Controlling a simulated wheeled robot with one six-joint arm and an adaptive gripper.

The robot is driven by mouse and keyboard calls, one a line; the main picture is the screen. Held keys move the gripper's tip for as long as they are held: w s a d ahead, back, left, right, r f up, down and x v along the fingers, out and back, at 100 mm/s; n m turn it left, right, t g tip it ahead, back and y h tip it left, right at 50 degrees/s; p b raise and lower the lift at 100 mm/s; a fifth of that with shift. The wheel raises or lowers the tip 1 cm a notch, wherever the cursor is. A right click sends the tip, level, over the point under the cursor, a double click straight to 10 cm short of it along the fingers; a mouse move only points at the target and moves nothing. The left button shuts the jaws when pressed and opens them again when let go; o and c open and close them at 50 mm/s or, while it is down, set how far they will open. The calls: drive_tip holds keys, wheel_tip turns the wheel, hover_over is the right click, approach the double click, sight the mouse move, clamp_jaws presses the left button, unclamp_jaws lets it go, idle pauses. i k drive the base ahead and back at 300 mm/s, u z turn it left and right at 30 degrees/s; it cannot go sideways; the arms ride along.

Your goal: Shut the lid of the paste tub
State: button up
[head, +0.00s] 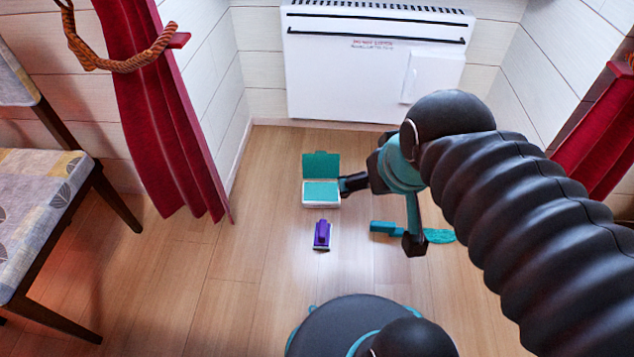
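The paste tub (321,201) is a small white box with teal inside, standing on the wooden floor. Its teal lid (321,163) stands up, open, along the far edge. My gripper (381,214) is to the right of the tub, its two fingers spread wide with nothing visible between them. One finger points left, with its tip at the tub's right side; I cannot tell whether it touches. The other finger points down, over a teal tool on the floor.
A purple scraper-like tool (322,234) lies in front of the tub. The teal tool (438,236) lies to the right, partly hidden by a finger. A white heater (370,70) is behind. A chair (50,215) and red curtain (165,120) are left. Floor left of the tub is clear.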

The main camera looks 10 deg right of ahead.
sight(320, 164)
drive_tip(key=u, duration=0.05)
drive_tip(key=k, duration=0.6)
drive_tip(key=z, duration=0.45)
drive_tip(key=i, duration=1.3)
drive_tip(key=u, duration=0.5)
